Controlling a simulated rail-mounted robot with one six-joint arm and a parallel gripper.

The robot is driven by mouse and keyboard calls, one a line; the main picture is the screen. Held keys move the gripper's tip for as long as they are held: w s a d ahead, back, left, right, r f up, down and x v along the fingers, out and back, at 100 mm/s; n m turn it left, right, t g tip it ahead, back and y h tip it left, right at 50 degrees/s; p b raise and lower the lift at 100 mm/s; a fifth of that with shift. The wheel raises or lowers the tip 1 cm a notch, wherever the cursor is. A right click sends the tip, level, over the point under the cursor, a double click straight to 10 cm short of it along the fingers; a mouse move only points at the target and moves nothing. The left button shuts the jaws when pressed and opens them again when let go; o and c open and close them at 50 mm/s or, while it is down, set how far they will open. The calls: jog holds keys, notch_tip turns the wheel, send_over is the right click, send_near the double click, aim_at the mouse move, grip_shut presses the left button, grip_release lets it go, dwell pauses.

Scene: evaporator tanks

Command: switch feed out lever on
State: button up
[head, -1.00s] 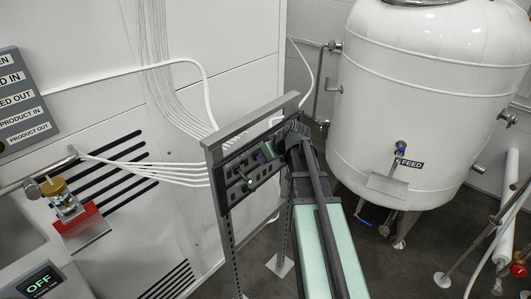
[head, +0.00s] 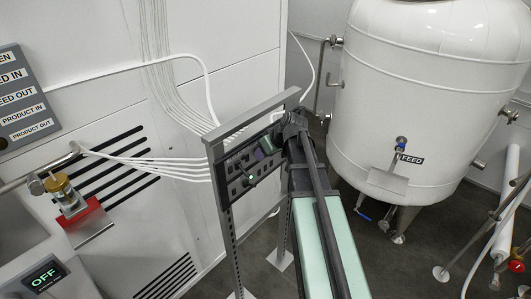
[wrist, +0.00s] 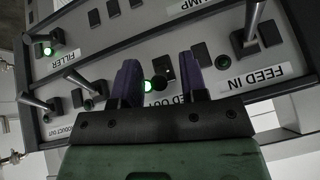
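In the wrist view a grey control panel (wrist: 215,45) shows upside down with switch levers, labels and small lights. My gripper (wrist: 160,62) is in front of it, its two purple fingers apart, over the feed out label (wrist: 163,100), of which only "ED OUT" is readable. A lit green light (wrist: 149,85) and a dark round shape (wrist: 160,82) show between the fingers. I cannot tell whether that shape is the feed out lever; the lever is not clearly seen. In the head view the panel (head: 238,183) is partly covered by my arm.
The feed in lever (wrist: 250,22) stands to the right of my fingers. The product out lever (wrist: 36,102) and filler lever (wrist: 38,38) are to the left. A filler light (wrist: 47,50) glows green. In the head view a white feed tank (head: 430,100) stands behind at the right.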

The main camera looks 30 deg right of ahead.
jog(key=p+v, duration=0.9)
jog(key=v, duration=0.1)
jog(key=shift+s+r, duration=0.15)
jog(key=shift+r, duration=0.2)
